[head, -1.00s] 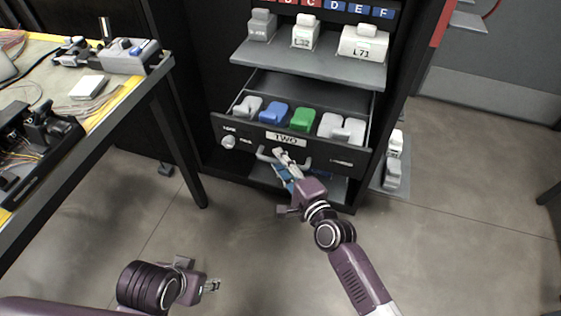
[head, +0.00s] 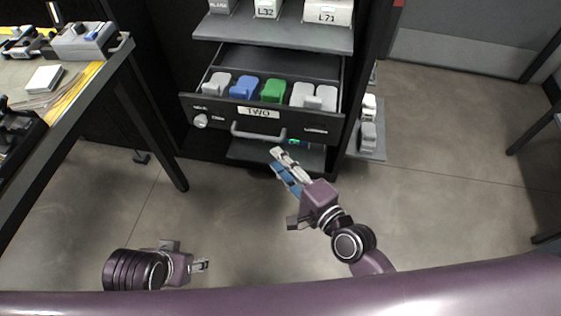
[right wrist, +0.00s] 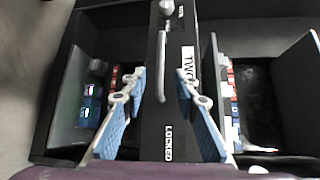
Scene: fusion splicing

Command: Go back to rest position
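My right gripper (head: 278,160) is in front of and below the open drawer marked TWO (head: 215,110), apart from its handle (head: 258,136). In the right wrist view the fingers (right wrist: 160,73) are spread with nothing between them, and the handle (right wrist: 162,66) shows beyond them. My left gripper (head: 200,265) is low at the left over the floor, away from the furniture. It is small there, and whether its fingers are open or shut is unclear.
The drawer holds several grey boxes, a blue box (head: 244,87) and a green box (head: 273,90). A shelf (head: 270,33) with labelled devices is above. A workbench (head: 100,62) stands at left. The floor (head: 450,180) at right is clear.

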